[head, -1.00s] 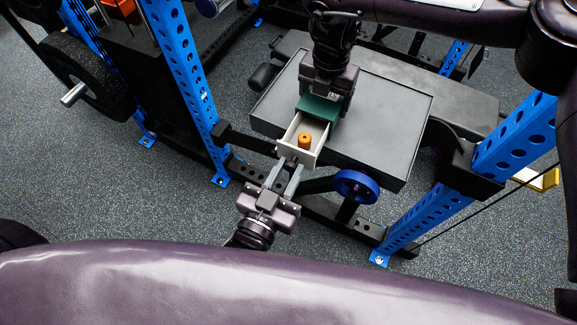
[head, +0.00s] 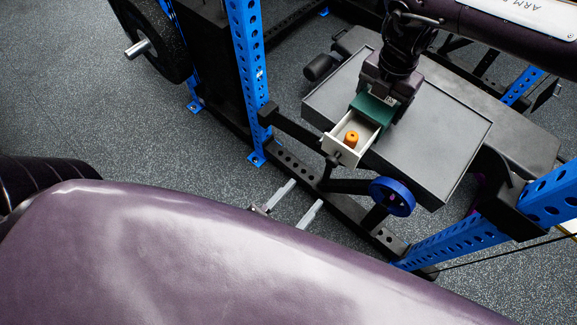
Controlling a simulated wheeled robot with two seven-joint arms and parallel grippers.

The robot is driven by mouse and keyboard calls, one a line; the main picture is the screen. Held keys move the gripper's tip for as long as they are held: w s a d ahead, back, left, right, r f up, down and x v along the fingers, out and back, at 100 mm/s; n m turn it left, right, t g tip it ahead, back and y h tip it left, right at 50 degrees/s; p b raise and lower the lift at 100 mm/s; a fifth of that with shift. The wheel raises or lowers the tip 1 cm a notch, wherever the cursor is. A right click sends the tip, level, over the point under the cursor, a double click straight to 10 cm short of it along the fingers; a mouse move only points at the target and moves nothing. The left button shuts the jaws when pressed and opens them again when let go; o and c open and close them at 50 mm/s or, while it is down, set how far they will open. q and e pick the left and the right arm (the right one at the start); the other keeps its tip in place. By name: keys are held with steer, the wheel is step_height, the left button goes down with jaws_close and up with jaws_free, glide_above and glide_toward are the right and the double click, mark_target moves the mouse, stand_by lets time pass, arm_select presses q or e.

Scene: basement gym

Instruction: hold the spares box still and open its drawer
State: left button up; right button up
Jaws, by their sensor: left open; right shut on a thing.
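The spares box (head: 371,108) is a green case on a grey tray-like platform. Its pale drawer (head: 349,143) is pulled out toward me, and an orange cylinder (head: 351,138) lies inside it. My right gripper (head: 384,97) comes from above and is shut on the box; its fingertips are mostly hidden. My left gripper (head: 285,203) is open and empty. Its two pale fingers point toward the drawer but are clear of it, below and left. The rest of that gripper is hidden behind my purple body part.
The grey platform (head: 440,135) has bare room right of the box. Blue perforated rack posts (head: 246,70) stand left and right of it. A weight plate (head: 160,40) is at upper left.

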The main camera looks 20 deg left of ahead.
arm_select(q)
steer(key=shift+v, duration=1.45)
arm_select(e)
steer(key=o, duration=1.1)
steer(key=shift+o, duration=0.2)
steer(key=shift+r, duration=0.1)
step_height(320, 180, up, 12)
steer(key=shift+f, duration=0.1)
arm_select(q)
steer(key=shift+r, duration=0.1)
step_height(320, 180, up, 12)
steer(key=p, duration=1.1)
steer(key=shift+f+p, duration=0.25)
steer(key=shift+p, duration=0.05)
arm_select(e)
step_height(320, 180, up, 10)
